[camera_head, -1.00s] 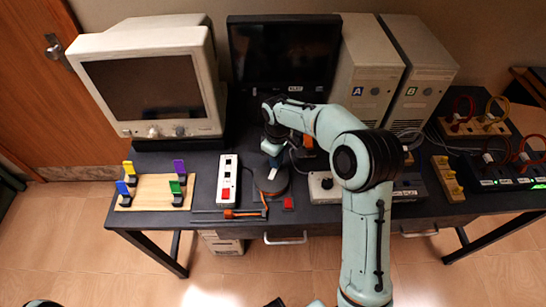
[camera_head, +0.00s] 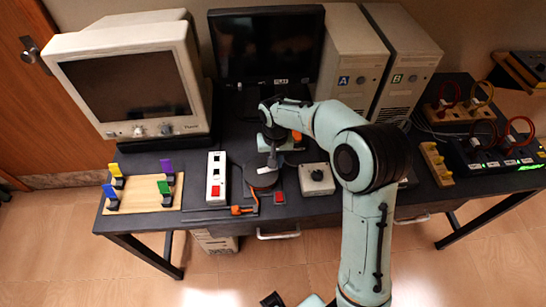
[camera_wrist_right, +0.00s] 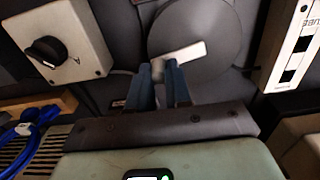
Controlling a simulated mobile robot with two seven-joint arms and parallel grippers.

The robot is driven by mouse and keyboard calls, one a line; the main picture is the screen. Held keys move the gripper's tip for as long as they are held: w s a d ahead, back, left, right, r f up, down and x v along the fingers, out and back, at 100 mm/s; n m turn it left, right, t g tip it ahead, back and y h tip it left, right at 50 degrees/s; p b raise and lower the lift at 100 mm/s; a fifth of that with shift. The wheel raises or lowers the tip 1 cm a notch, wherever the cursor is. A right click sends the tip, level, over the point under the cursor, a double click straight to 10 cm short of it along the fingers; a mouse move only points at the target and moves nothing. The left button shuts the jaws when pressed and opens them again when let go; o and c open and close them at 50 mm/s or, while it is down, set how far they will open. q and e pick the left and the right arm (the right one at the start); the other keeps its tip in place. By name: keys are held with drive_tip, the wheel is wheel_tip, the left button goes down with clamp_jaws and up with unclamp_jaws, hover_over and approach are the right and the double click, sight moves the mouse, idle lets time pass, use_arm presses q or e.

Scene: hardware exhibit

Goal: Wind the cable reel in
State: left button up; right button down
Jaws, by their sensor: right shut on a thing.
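The cable reel (camera_head: 262,181) is a dark round disc lying flat near the front of the desk, with a pale bar on top. The bar (camera_wrist_right: 184,56) shows clearly across the disc in the right wrist view, slightly tilted. My right gripper (camera_head: 272,158) is over the back right part of the reel. In the wrist view its blue-grey fingers (camera_wrist_right: 162,76) are shut at one end of the bar, on a small grip that they mostly hide. The cable itself is hard to make out. My left gripper is not in view.
A white switch strip (camera_head: 216,180) stands left of the reel, and a box with a black knob (camera_head: 318,179) stands right. An orange-ended lever (camera_head: 240,210) and red block (camera_head: 279,197) lie in front. Monitors (camera_head: 268,48) and computer towers (camera_head: 350,60) stand behind.

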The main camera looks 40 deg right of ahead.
drive_tip(key=m, duration=0.1)
drive_tip(key=s+m, duration=0.1)
drive_tip(key=shift+a+m, duration=0.25)
drive_tip(key=shift+m, duration=0.05)
drive_tip(key=shift+s+a+m, duration=0.25)
drive_tip(key=shift+m, duration=0.65)
drive_tip(key=shift+s+a+m, duration=0.2)
drive_tip(key=shift+m, duration=0.7)
drive_tip(key=c, duration=1.1)
unclamp_jaws()
drive_tip(key=shift+o, duration=0.2)
wheel_tip(320, 180, up, 13)
drive_tip(key=p, duration=0.1)
drive_tip(key=shift+r+p, duration=0.2)
drive_tip(key=shift+p, duration=0.15)
